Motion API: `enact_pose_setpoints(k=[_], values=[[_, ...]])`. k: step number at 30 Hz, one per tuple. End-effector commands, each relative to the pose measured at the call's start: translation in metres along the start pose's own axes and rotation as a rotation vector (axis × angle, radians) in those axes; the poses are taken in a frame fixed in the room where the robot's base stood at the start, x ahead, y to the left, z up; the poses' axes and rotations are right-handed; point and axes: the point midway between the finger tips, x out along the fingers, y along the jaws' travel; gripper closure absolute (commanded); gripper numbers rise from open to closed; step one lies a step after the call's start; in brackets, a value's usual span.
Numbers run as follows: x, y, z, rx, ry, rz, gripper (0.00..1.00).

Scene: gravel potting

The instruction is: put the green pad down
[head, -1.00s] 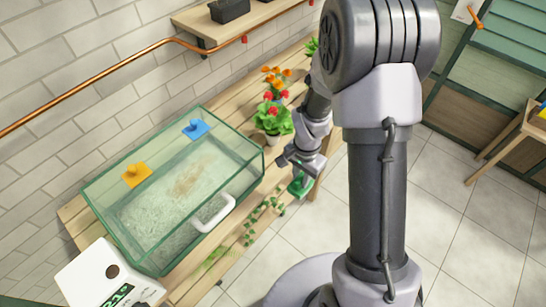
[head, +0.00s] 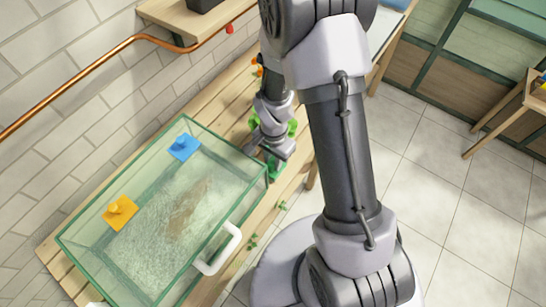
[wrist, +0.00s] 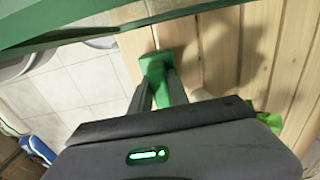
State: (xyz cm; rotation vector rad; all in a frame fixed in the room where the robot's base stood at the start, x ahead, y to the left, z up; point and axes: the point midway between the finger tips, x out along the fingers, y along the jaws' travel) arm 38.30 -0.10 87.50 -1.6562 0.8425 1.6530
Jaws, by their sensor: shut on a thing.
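My gripper (head: 271,160) is shut on the green pad (head: 274,170), just off the right end of the glass tank (head: 245,199). In the wrist view the fingers (wrist: 160,92) close on the green pad (wrist: 155,66), which shows over the planks near the table edge. I cannot tell whether the pad touches the table. A blue pad (head: 184,147) and an orange pad (head: 119,213), each with a knob, are at the tank's back side. My arm hides most of the plants behind the gripper.
The green-edged tank, with pale gravel (head: 165,230) inside and a white handle (head: 218,249) in front, takes up much of the wooden table (head: 228,102). The tank's green edge (wrist: 150,22) crosses close above the pad in the wrist view. Plant leaves (head: 292,127) show beside my gripper.

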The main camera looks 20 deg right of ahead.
Motion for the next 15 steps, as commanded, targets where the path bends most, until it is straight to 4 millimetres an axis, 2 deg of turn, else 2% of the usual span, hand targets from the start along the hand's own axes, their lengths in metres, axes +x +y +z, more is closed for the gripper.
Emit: enact_pose_setpoints(k=[3,4,6,7,15], values=[[0.0046,-0.0002,-0.0002,0.0,0.0,0.0,1.0],[0.0034,-0.0002,-0.0002,0.0,0.0,0.0,0.73],[0.0028,-0.0002,-0.0002,0.0,0.0,0.0,0.59],[0.0027,-0.0002,-0.0002,0.0,0.0,0.0,0.57],[0.0024,-0.0003,-0.0002,0.0,0.0,0.0,0.57]])
